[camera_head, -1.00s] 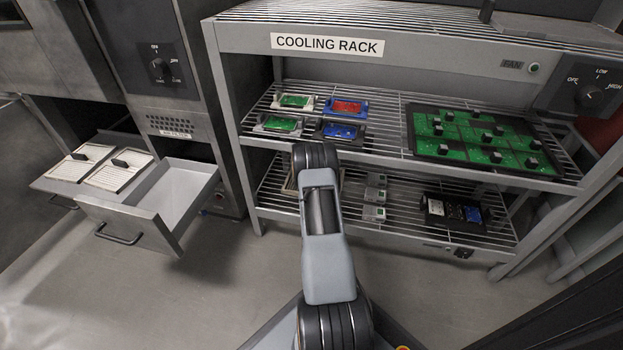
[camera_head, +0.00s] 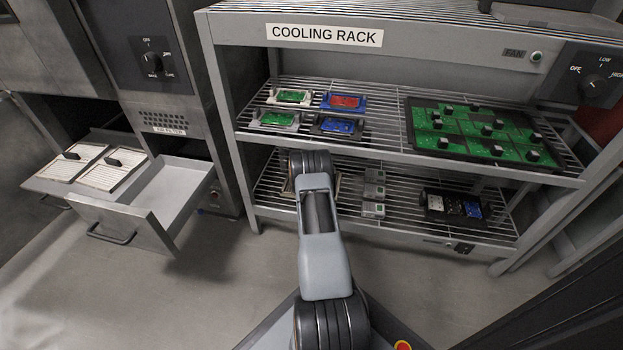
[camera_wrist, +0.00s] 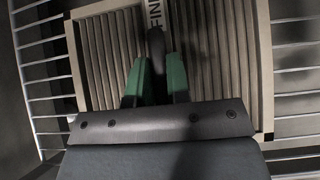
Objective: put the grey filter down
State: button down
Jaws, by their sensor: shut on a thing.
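The grey filter (camera_wrist: 98,60) fills much of the wrist view. It is a pale grey-beige pleated panel in a frame, with part of a label reading "FIN" near its middle. My gripper (camera_wrist: 157,68) has green fingers closed on the filter's dark upright handle (camera_wrist: 155,42). The filter is over the wire bars of the lower rack shelf; I cannot tell whether it touches them.
The cooling rack (camera_head: 420,155) holds small coloured boards and a large green board (camera_head: 470,132) on its upper shelf. Small grey boxes (camera_head: 373,192) and a black holder (camera_head: 453,207) stand right of my arm below. An open drawer (camera_head: 135,222) and two pale filters (camera_head: 112,168) are at left.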

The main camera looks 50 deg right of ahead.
jog(key=c, duration=1.1)
grip_release()
jog(key=shift+a+r, duration=0.15)
jog(key=shift+r, duration=0.2)
jog(key=p+v, duration=0.3)
jog(key=v, duration=0.8)
jog(key=shift+s+a+p, duration=0.15)
jog(key=shift+a+p, duration=0.1)
jog(key=shift+p, duration=0.15)
jog(key=shift+r, duration=0.1)
